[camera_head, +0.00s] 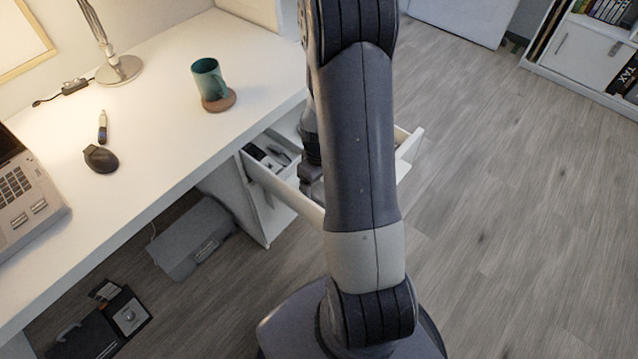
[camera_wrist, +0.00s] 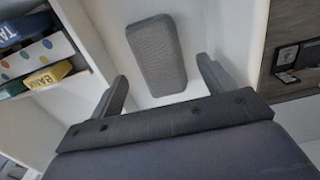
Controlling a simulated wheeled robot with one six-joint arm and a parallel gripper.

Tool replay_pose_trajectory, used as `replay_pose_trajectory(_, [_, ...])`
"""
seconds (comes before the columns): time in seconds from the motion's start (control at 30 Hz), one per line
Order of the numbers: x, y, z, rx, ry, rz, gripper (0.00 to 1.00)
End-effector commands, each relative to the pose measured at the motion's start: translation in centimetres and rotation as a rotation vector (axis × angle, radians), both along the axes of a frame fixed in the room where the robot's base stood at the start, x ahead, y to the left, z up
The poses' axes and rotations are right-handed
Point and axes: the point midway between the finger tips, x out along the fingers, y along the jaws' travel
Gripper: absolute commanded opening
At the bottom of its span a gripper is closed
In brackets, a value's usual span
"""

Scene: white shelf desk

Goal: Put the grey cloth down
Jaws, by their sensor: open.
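The grey cloth (camera_wrist: 157,52), a folded block with rounded corners, lies flat on a white surface (camera_wrist: 215,20) in the wrist view. My gripper (camera_wrist: 162,70) is open, with one finger to the left and one to the right of the near part of the cloth. The fingers look apart from it, and nothing is held between them. I cannot tell the height of the fingers above the white surface. In the head view my arm covers much of the open white drawer (camera_head: 285,184), and I do not see the cloth there.
The desk (camera_head: 165,140) bears a teal mug (camera_head: 208,80) on a round coaster, a mouse (camera_head: 100,158), a lamp base (camera_head: 119,70) and a laptop (camera_head: 25,195). Books (camera_wrist: 45,75) show in the wrist view. The floor at right is clear.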

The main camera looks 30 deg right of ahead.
Motion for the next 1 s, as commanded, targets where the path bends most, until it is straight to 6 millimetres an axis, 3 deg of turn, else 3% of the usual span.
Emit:
replay_pose_trajectory(0.03, [0.1,0.0,1.5,-0.002,-0.006,0.000,0.77])
replay_pose_trajectory(0.2, [0.1,0.0,5.2,-0.001,-0.005,0.000,0.77])
replay_pose_trajectory(0.4, [0.1,0.0,8.4,-0.001,-0.004,0.000,0.77])
replay_pose_trajectory(0.6, [0.0,0.0,9.6,0.000,0.000,0.000,0.77])
replay_pose_trajectory(0.87, [0.0,0.0,9.7,0.000,0.000,0.000,0.77])
replay_pose_trajectory(1.0, [0.0,0.0,9.7,0.000,0.000,0.000,0.89])
